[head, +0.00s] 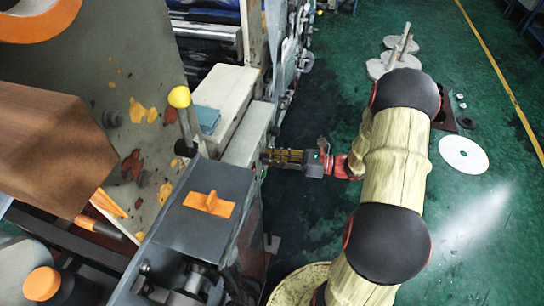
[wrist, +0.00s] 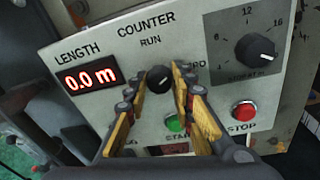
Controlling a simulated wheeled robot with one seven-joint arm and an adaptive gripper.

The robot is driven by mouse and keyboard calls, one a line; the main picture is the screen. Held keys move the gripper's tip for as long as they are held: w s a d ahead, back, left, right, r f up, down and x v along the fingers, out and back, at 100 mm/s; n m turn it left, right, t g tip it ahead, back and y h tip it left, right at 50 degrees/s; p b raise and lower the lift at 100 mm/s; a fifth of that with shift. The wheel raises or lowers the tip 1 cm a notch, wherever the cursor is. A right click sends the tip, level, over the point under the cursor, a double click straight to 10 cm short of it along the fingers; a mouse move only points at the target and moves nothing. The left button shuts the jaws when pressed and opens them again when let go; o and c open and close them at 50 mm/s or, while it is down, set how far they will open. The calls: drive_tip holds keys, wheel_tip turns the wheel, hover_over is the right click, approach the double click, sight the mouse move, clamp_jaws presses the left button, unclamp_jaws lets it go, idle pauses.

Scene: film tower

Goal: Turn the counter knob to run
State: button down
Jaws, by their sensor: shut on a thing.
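The counter knob (wrist: 158,79) is a round black knob under the words COUNTER and RUN on a pale panel (wrist: 110,48) in the wrist view. My gripper (wrist: 160,77) has its two yellowish fingers on either side of the knob, shut on it. A pale mark shows on the knob, but its exact direction is hard to read. A label to the right, ending in RO, is partly hidden by a finger. In the head view my gripper (head: 266,157) reaches left to the machine's side; the panel face is hidden there.
A red display (wrist: 90,77) reads 0.0 m. A green button (wrist: 174,123) and a red STOP button (wrist: 244,110) sit below; a second black dial (wrist: 254,48) is at the right. A yellow-ball lever (head: 179,97) stands on the machine. Green floor at right is mostly open.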

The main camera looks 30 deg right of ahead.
drive_tip(key=n+b, duration=0.2)
drive_tip(key=n, duration=0.3)
drive_tip(key=n+h+b, duration=0.1)
drive_tip(key=n+b, duration=0.1)
drive_tip(key=n, duration=0.3)
drive_tip(key=shift+s+a+n+t+h, duration=0.1)
drive_tip(key=shift+n+t+h, duration=0.2)
idle(0.4)
drive_tip(key=c, duration=1.6)
unclamp_jaws()
drive_tip(key=shift+o, duration=0.5)
drive_tip(key=shift+r, duration=0.1)
drive_tip(key=v, duration=1.2)
